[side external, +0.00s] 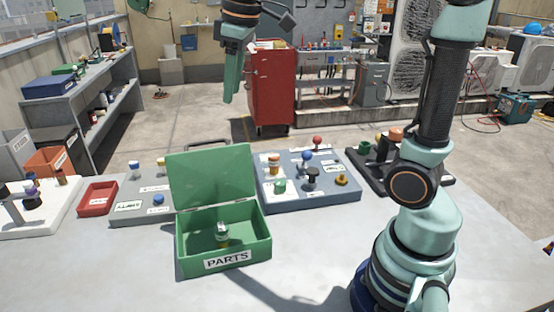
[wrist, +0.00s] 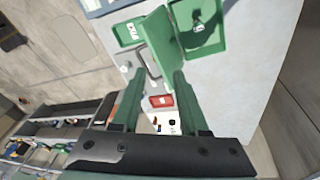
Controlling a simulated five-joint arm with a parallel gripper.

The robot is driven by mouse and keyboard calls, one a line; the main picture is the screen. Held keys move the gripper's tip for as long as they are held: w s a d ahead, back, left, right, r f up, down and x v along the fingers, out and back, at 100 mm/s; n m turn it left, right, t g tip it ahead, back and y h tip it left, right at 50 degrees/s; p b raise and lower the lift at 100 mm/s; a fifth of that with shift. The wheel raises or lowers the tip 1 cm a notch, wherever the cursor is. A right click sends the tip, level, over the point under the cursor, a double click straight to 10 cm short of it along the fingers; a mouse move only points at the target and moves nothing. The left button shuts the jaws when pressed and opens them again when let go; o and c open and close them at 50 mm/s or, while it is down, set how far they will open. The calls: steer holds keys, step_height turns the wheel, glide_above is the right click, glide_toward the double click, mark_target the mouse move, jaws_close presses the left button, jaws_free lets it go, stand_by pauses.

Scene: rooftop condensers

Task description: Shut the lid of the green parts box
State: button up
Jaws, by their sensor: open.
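The green parts box (side external: 224,262) stands on the grey table with its lid (side external: 211,174) open, raised up at the back edge and leaning slightly back. A white "PARTS" label is on its front. A small metallic and green part (side external: 222,236) stands inside the box. My gripper (side external: 231,98) is open and empty, high above and behind the box in the side external view. In the wrist view the fingertips (wrist: 155,75) point toward the lid (wrist: 158,42), and the box (wrist: 207,42) shows at the top, beyond the fingers.
Behind the box, a grey tray (side external: 310,192) with several coloured knobs stands to the right, and another grey tray (side external: 140,208) to the left. A small red tray (side external: 97,199) and a white board (side external: 38,215) lie further left. The table in front of the box is clear.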

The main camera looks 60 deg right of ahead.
steer(key=w+d+f+n+g, duration=0.25)
steer(key=w+n, duration=0.25)
steer(key=w, duration=0.5)
steer(key=shift+n+g, duration=0.3)
steer(key=shift+g, duration=0.15)
step_height(320, 180, down, 11)
steer(key=shift+s+a+f, duration=0.1)
steer(key=shift+c, duration=0.2)
jaws_close()
stand_by(1.2)
